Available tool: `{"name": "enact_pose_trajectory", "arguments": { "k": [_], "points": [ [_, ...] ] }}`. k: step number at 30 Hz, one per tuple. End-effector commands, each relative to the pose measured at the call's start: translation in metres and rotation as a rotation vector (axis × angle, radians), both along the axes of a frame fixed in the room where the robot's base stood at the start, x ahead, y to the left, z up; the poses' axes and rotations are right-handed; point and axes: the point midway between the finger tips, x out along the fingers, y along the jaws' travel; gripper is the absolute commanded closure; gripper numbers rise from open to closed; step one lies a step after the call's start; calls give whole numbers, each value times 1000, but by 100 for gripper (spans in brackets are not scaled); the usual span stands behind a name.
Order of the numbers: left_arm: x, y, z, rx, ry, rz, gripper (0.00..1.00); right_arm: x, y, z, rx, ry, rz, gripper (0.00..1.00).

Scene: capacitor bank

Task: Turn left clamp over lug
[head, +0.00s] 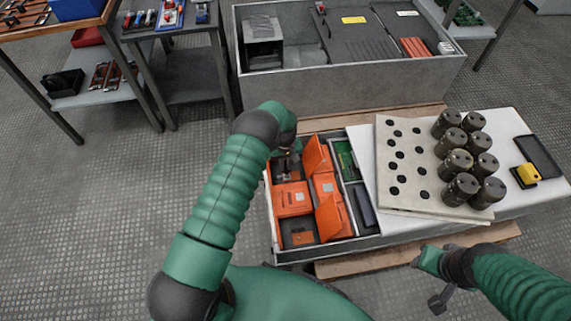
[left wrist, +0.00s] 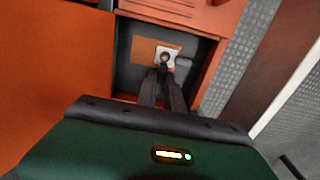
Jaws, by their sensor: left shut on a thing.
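My left gripper (head: 286,160) reaches down into the upper left compartment of the open grey cabinet, and my arm partly hides it. In the left wrist view its two dark fingers (left wrist: 163,76) are close together on a small dark clamp (left wrist: 165,64). The clamp is over or beside a pale square lug (left wrist: 166,53) on a tan patch inside a grey recess. The fingertips hide most of the clamp, so I cannot tell its exact angle. My right gripper (head: 438,302) hangs over the floor at the lower right, away from the cabinet.
Raised orange covers (head: 317,154) stand beside my left gripper, and an orange wall (left wrist: 60,80) is close in the wrist view. A pale perforated board (head: 398,200) with several dark cylinders lies to the right. A yellow item (head: 527,173) lies beyond them.

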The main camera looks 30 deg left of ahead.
Motion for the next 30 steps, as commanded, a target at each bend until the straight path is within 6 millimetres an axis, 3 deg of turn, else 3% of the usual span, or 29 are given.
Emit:
{"name": "enact_pose_trajectory", "arguments": {
  "k": [14,15,17,26,30],
  "points": [
    [2,-1,1,-1,-4,-18,100,0,0,1,0,0,0,64],
    [2,-1,1,-1,-4,-18,87,0,0,1,0,0,0,64],
    [1,-1,1,0,-4,-18,79,0,0,1,0,0,0,64],
    [1,0,2,0,-1,-16,79,0,0,1,0,0,0,64],
    [1,0,21,0,-4,-16,79,0,0,11,0,0,0,64]
  ]
}}
